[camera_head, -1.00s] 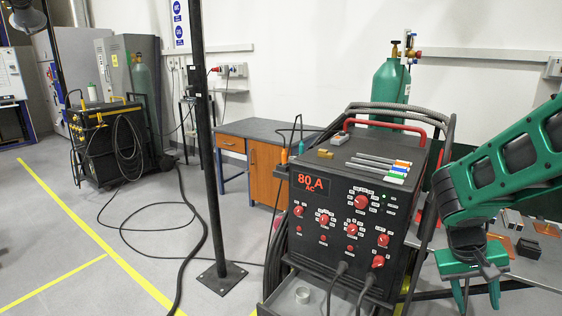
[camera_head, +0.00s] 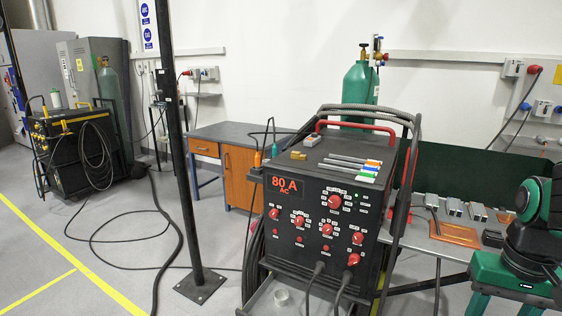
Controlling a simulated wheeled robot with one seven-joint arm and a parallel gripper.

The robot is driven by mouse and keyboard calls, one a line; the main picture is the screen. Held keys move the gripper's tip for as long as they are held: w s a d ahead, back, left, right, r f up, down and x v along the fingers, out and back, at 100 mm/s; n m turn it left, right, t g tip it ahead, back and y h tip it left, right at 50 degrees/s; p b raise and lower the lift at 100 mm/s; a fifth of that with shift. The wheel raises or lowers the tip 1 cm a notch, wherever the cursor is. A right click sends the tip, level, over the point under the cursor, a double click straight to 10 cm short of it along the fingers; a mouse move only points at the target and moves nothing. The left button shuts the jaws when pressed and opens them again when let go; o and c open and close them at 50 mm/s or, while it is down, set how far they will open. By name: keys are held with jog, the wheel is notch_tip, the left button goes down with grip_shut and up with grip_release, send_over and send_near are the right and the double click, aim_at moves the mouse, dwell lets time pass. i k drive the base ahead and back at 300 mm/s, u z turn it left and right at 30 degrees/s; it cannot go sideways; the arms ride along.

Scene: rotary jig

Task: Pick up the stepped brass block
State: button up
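The stepped brass block (camera_head: 298,154) is a small gold-coloured piece. It lies on the black top of the welding machine (camera_head: 331,180), near its left side. My gripper (camera_head: 504,304) is at the lower right, far to the right of the block and apart from it. Its two green fingers are spread with nothing seen between them. The fingertips are cut off by the bottom edge.
Several marker-like sticks (camera_head: 352,167) and a small grey box (camera_head: 313,141) lie near the block. A red handle (camera_head: 350,125) and grey hose arch behind. A grey table at right holds a copper plate (camera_head: 455,233) and metal blocks. A black post (camera_head: 176,140) stands left.

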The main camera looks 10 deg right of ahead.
aim_at(297, 156)
jog(key=k, duration=1)
jog(key=u, duration=0.9)
jog(key=i, duration=1.8)
jog(key=z, duration=1.25)
jog(key=i, duration=0.2)
jog(key=u, duration=0.2)
